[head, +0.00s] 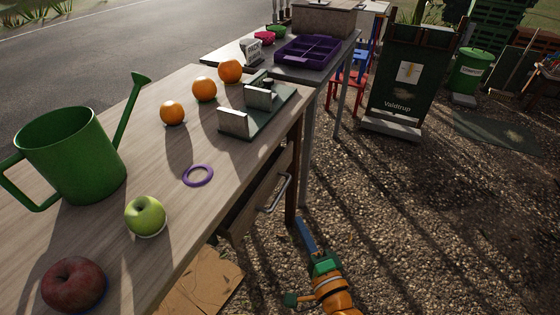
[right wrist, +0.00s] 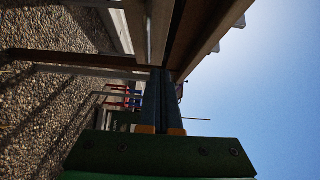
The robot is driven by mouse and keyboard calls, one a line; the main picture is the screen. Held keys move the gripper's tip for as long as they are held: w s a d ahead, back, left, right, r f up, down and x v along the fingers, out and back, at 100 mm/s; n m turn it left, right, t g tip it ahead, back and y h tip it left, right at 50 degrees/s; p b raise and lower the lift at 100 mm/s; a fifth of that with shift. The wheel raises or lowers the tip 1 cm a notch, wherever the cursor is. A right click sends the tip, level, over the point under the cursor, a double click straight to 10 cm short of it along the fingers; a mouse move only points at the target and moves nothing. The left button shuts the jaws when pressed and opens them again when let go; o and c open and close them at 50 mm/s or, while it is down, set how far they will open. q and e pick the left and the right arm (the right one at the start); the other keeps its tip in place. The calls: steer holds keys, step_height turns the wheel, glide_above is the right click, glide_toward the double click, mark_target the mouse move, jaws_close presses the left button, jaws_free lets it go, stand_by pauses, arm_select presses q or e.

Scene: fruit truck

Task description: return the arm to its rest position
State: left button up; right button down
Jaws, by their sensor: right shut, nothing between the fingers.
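My right gripper (head: 303,228) is in the head view at the bottom, right of the table's front edge and over the gravel. Its blue fingers are together and hold nothing. The orange and green parts of my right arm show behind it. In the right wrist view the gripper (right wrist: 163,80) shows as two dark blue fingers pressed together, with the wooden table's edge (right wrist: 210,40) close above and sky to the right. My left gripper is in neither view.
The wooden table (head: 235,165) holds a green watering can (head: 72,155), a green apple (head: 146,214), a red apple (head: 72,284), a purple ring (head: 198,175) and several oranges (head: 204,88). A drawer handle (head: 274,194) juts out near my right gripper. Open gravel lies to the right.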

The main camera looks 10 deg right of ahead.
steer(key=s+d+f+n+g, duration=0.1)
steer(key=s+f+n+g, duration=0.25)
steer(key=f, duration=0.45)
steer(key=s+d+f+n+g+h, duration=0.1)
steer(key=s+f+n+g, duration=0.1)
steer(key=s+f+n, duration=0.45)
steer(key=s+d+f+n+g, duration=0.1)
steer(key=s+f+g, duration=0.15)
steer(key=f, duration=0.75)
steer(key=s+d+f+n+g+h, duration=0.1)
steer(key=s+d+f+n+g, duration=0.3)
steer(key=s+f, duration=0.45)
steer(key=s+d+f+n+g+h, duration=0.1)
steer(key=s+n+g, duration=0.25)
steer(key=s, duration=0.75)
step_height(320, 180, up, 16)
steer(key=p, duration=1.6)
steer(key=shift+s+d+r+g+p, duration=0.15)
steer(key=shift+s+d+g+p, duration=0.1)
steer(key=shift+g+p, duration=0.15)
steer(key=shift+m, duration=0.25)
